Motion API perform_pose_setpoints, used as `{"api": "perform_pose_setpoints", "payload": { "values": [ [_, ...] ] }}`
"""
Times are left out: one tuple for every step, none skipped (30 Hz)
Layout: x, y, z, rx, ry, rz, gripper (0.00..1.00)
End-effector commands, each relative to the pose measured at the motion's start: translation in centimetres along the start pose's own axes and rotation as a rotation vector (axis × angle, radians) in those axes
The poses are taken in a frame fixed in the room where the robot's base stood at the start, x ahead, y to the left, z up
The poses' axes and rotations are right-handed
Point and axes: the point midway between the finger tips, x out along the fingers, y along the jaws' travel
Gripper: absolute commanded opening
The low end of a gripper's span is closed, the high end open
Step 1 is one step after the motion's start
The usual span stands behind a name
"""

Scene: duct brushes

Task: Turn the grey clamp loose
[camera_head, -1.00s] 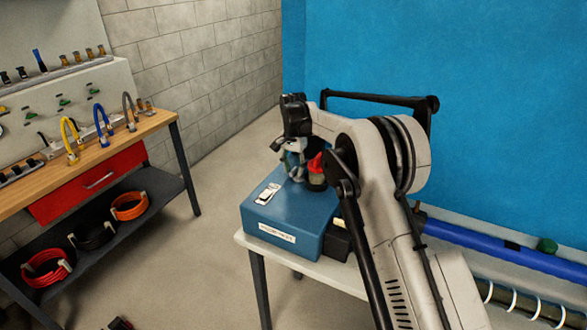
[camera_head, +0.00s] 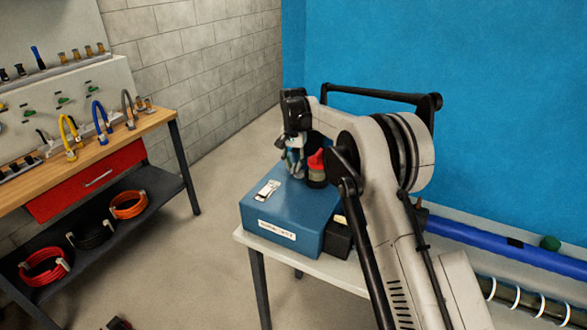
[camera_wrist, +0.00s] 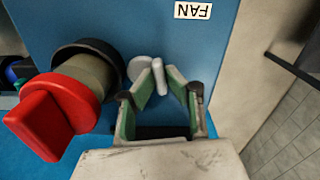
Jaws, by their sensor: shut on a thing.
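The grey clamp (camera_wrist: 157,76) shows in the wrist view as a small light-grey bar beside a round grey piece, on the blue box (camera_wrist: 95,18). My gripper (camera_wrist: 163,83) is shut on the bar, with its green-padded fingers on either side. In the head view my gripper (camera_head: 293,163) points down over the back of the blue box (camera_head: 282,228), and the clamp is hidden there.
A red knob on a black collar (camera_wrist: 72,105) stands close to my gripper's left in the wrist view; it also shows in the head view (camera_head: 316,168). A white latch (camera_head: 267,189) sits on the box top. A workbench (camera_head: 85,150) stands at the left.

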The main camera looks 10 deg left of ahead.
Motion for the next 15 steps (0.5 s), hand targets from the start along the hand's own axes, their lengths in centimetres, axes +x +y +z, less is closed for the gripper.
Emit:
{"api": "perform_pose_setpoints", "payload": {
  "values": [
    [0.28,-0.01,-0.01,-0.039,0.0,0.0,0.0],
    [0.28,-0.01,-0.02,-0.065,0.0,0.0,0.0],
    [0.29,-0.01,-0.02,-0.101,0.0,0.0,0.0],
    [0.3,-0.01,-0.02,-0.129,0.0,0.0,0.0],
    [0.3,-0.01,-0.01,-0.158,0.0,0.0,0.0],
    [0.3,-0.01,-0.01,-0.196,0.0,0.0,0.0],
    [0.28,-0.01,-0.01,-0.225,0.001,0.0,0.0],
    [0.26,-0.01,-0.01,-0.254,0.001,0.0,0.0],
    [0.23,-0.01,-0.01,-0.292,0.001,0.0,0.0],
    [0.22,-0.01,-0.01,-0.32,0.001,0.0,0.0],
    [0.21,-0.01,-0.01,-0.349,0.001,0.0,0.0],
    [0.21,-0.01,-0.01,-0.388,0.001,0.0,0.0],
    [0.2,-0.01,-0.01,-0.416,0.001,0.0,0.0],
    [0.2,-0.01,-0.01,-0.444,0.001,0.0,0.0],
    [0.2,-0.01,-0.01,-0.483,0.001,0.0,0.0]
  ]
}}
